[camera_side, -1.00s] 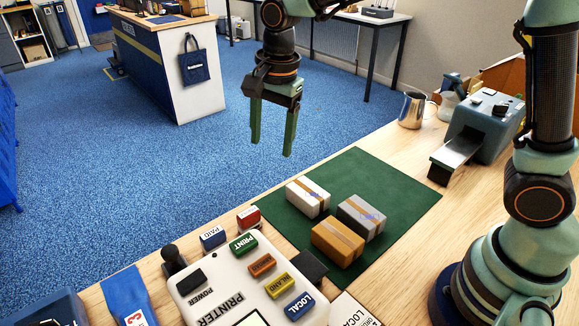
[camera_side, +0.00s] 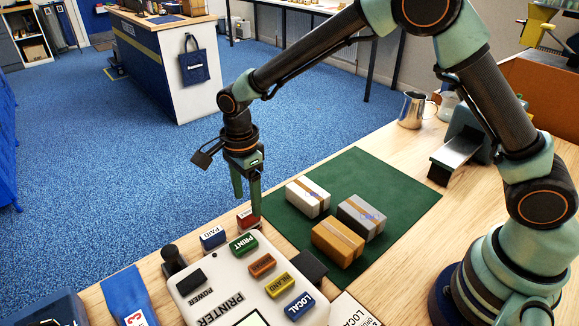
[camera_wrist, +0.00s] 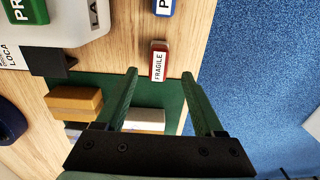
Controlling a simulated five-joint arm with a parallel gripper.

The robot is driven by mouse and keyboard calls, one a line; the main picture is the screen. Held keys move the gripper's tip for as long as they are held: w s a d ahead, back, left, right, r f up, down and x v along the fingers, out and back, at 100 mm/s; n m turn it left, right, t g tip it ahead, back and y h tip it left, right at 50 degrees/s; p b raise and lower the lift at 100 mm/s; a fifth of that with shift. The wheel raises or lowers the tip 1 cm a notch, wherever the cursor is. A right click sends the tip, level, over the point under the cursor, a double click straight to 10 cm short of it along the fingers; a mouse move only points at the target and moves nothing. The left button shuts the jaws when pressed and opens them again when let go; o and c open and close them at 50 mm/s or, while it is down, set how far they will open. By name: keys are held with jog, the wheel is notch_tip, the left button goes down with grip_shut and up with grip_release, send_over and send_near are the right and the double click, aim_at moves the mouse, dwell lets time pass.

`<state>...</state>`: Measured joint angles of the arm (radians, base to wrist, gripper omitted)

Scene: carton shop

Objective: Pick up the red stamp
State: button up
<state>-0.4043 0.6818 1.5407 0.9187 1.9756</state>
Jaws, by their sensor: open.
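The red stamp (camera_side: 247,221) stands on the wooden table just behind the white printer panel, right of the blue PAID stamp (camera_side: 213,237). In the wrist view the red stamp (camera_wrist: 159,62) has a white label reading FRAGILE and lies ahead of the fingertips, between their lines. My gripper (camera_side: 246,205) is above and beside the red stamp, fingers pointing down, and one finger partly overlaps it in the side view. In the wrist view my gripper (camera_wrist: 160,75) is open, with nothing between its fingers.
The printer panel (camera_side: 222,290) with several coloured buttons is in front of the stamps. Three cartons, white (camera_side: 308,197), grey (camera_side: 361,217) and orange (camera_side: 337,241), sit on the green mat (camera_side: 400,190) to the right. A black-knobbed handle (camera_side: 172,258) stands at left.

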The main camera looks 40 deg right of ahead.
aim_at(248, 212)
notch_tip(248, 212, down, 5)
jog(key=shift+s+a+f, duration=0.1)
jog(key=shift+a, duration=0.05)
grip_shut()
